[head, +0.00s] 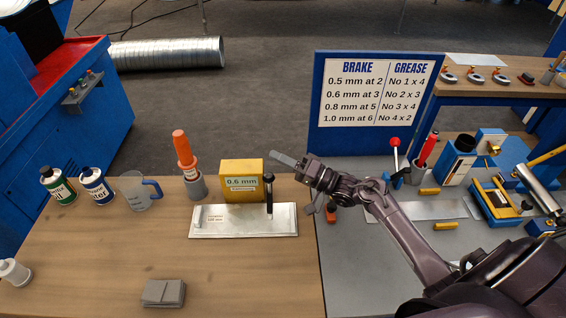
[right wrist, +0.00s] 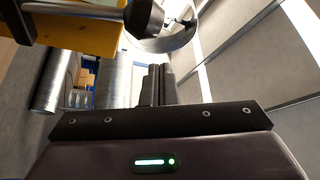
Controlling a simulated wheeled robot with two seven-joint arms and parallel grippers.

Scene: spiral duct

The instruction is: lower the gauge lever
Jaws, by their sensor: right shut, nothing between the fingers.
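The gauge is a yellow block (head: 242,180) marked 0.6 mm on a pale metal plate (head: 235,222) on the wooden bench. Its lever (head: 269,200) stands upright near the right of the plate, with a dark knob on top. My right gripper (head: 283,160) is shut and empty, its fingers pointing left, just above and right of the knob; I see no clear contact. In the right wrist view the shut fingers (right wrist: 156,85) show below the dark knob (right wrist: 145,18), with part of the yellow block (right wrist: 85,32) at upper left. My left gripper is out of view.
An orange-capped tool in a grey holder (head: 195,187), a measuring jug (head: 139,191) and two cans stand left of the gauge. Grey plates (head: 163,293) lie in front. A blue sign board (head: 372,105) stands behind my right arm.

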